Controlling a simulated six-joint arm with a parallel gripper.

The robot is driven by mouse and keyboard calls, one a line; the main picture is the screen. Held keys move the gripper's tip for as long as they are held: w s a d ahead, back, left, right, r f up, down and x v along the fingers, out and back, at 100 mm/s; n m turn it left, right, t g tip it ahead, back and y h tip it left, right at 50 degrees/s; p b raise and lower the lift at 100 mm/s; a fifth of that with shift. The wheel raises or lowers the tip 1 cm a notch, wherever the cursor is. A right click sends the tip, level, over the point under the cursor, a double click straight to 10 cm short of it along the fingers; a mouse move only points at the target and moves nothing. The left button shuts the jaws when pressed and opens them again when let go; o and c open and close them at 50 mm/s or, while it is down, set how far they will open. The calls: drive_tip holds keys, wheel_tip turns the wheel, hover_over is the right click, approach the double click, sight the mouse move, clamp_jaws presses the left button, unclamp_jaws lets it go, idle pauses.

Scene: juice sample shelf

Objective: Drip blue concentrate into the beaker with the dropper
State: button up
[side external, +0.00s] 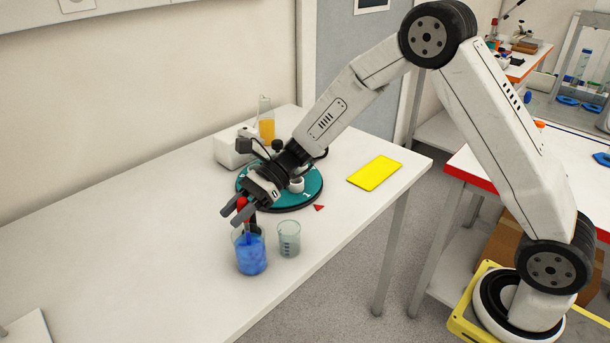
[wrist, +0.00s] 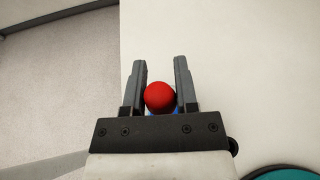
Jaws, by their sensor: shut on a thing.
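My gripper (side external: 233,214) is shut on the dropper by its red bulb (side external: 242,204). In the wrist view the red bulb (wrist: 160,96) sits between the two fingers (wrist: 160,64). The dropper points down at a glass beaker of blue concentrate (side external: 251,256), and its lower part overlaps that beaker's mouth. I cannot tell how deep the tip is. A clear, apparently empty beaker with markings (side external: 289,239) stands just right of the blue one. In the wrist view only a little blue shows behind the bulb.
A teal round turntable (side external: 308,196) with small items on it lies behind my gripper. A small red triangle (side external: 319,208) and a yellow pad (side external: 374,173) lie to its right. The white table (side external: 120,240) is mostly clear at left.

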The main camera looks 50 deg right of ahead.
wheel_tip(320, 180, up, 9)
idle(1.0)
drive_tip(key=shift+d, duration=0.15)
drive_tip(key=s+d+f, duration=0.1)
drive_tip(key=s+d, duration=0.2)
drive_tip(key=d, duration=0.5)
drive_tip(key=shift+d+f, duration=0.15)
drive_tip(key=shift+f, duration=0.15)
drive_tip(key=shift+f, duration=1.6)
